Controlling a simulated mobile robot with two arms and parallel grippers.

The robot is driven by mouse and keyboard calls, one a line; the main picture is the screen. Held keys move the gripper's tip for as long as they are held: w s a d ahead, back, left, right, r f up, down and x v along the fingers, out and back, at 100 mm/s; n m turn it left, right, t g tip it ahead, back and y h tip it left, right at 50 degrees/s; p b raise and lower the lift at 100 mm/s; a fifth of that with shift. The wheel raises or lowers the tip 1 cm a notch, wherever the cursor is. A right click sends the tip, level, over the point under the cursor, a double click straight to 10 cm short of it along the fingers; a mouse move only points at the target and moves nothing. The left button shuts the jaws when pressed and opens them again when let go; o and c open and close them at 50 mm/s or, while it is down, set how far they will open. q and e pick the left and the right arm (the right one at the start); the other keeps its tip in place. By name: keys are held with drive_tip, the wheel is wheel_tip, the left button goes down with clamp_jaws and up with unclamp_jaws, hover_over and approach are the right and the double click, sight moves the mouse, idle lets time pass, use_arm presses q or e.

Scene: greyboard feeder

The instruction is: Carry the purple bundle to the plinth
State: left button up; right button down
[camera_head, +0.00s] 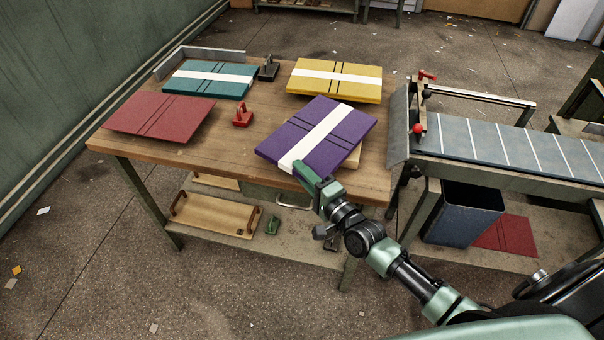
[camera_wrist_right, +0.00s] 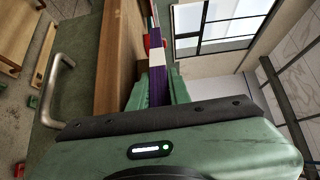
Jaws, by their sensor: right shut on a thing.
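The purple bundle (camera_head: 345,120), with a white band across it, is over the front right part of the wooden table, slightly tilted. My right gripper (camera_head: 306,176) is shut on its near edge by the white band. The right wrist view shows the purple edge (camera_wrist_right: 157,86) between the two green fingers (camera_wrist_right: 157,92). A pale wooden piece (camera_head: 354,158) shows under the bundle's right side; I cannot tell whether they touch, or whether it is the plinth. My left gripper is not in view.
The wooden table (camera_head: 268,154) also bears a teal bundle (camera_head: 190,85), a yellow bundle (camera_head: 320,90), a dark red board (camera_head: 150,110), a red clamp-like tool (camera_head: 243,116) and a black one (camera_head: 268,70). A conveyor (camera_head: 500,145) stands right, with a blue bin (camera_head: 465,212) below.

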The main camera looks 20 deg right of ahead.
drive_tip(key=c, duration=1.7)
unclamp_jaws()
drive_tip(key=shift+c, duration=0.2)
drive_tip(key=o, duration=0.4)
drive_tip(key=shift+s, duration=0.1)
drive_tip(key=b+v, duration=0.1)
drive_tip(key=v, duration=1.1)
drive_tip(key=s+d+f+n+g+h, duration=0.1)
drive_tip(key=s+f+n+g, duration=0.15)
drive_tip(key=f, duration=0.75)
drive_tip(key=s+d+f+n+g+h, duration=0.2)
drive_tip(key=s+f+n, duration=0.15)
drive_tip(key=f, duration=0.65)
drive_tip(key=s+d+f+n+g+h, duration=0.1)
drive_tip(key=s+f+n+g, duration=0.15)
drive_tip(key=f, duration=0.85)
drive_tip(key=s+a+f+n+g, duration=0.1)
drive_tip(key=s+f+n+g, duration=0.2)
drive_tip(key=s+f, duration=0.3)
drive_tip(key=s+a+f+n+g, duration=0.1)
drive_tip(key=s+f+n+g, duration=0.2)
drive_tip(key=s, duration=1)
drive_tip(key=s+a+f+n+g+h, duration=0.1)
drive_tip(key=s+f+n+g, duration=0.2)
drive_tip(key=s+f, duration=0.6)
drive_tip(key=shift+s+a+f, duration=0.35)
drive_tip(key=shift+s, duration=0.25)
